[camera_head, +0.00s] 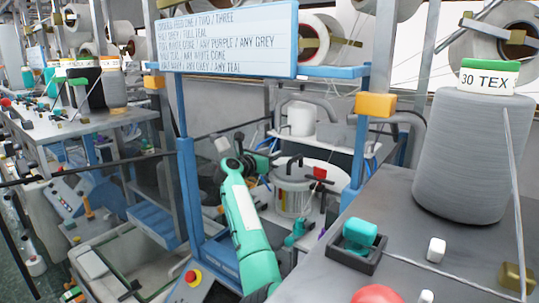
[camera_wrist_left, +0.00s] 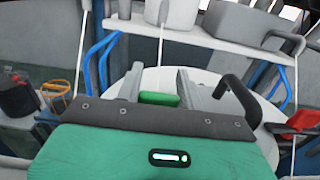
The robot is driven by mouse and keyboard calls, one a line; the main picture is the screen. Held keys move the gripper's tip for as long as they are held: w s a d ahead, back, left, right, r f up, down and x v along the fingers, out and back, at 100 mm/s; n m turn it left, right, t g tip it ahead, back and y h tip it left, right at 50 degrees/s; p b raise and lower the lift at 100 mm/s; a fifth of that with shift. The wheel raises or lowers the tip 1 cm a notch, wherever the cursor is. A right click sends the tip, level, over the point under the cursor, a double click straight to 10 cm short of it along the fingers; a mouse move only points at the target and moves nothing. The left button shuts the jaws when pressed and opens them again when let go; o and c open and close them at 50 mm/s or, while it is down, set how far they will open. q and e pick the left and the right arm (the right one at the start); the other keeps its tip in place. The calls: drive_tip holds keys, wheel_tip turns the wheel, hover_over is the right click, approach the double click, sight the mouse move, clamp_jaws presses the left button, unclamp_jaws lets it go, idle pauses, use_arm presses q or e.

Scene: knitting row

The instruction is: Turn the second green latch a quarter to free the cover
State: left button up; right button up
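My left arm (camera_head: 243,215) rises in the head view towards the round machine with a clear cylinder (camera_head: 294,190). Its gripper is small there and its fingertips are hard to make out. In the left wrist view my left gripper (camera_wrist_left: 160,82) has its two grey fingers well apart. A green latch (camera_wrist_left: 159,99) shows between the fingers, close to the dark gripper edge, which may hide part of it. I cannot tell whether the fingers touch it. The round white cover (camera_wrist_left: 210,78) lies behind. My right gripper is not in view.
A black curved handle (camera_wrist_left: 238,92) stands close right of the fingers, with a red part (camera_wrist_left: 302,121) beyond. Blue posts (camera_head: 190,190) frame the machine.

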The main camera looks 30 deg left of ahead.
use_arm(q)
drive_tip(key=shift+c, duration=1.4)
drive_tip(key=shift+m+h, duration=0.3)
drive_tip(key=shift+h, duration=0.2)
drive_tip(key=m+g+h, duration=0.2)
drive_tip(key=h, duration=0.1)
drive_tip(key=m+g+h, duration=0.2)
drive_tip(key=m+h, duration=0.1)
drive_tip(key=h, duration=0.1)
drive_tip(key=d+m+g+h+b, duration=0.1)
drive_tip(key=m+h, duration=0.2)
drive_tip(key=h, duration=0.1)
drive_tip(key=shift+s+g, duration=0.25)
drive_tip(key=shift+g, duration=0.15)
drive_tip(key=shift+d+m+g+h, duration=0.1)
drive_tip(key=shift+m+g+h, duration=0.2)
drive_tip(key=o, duration=1)
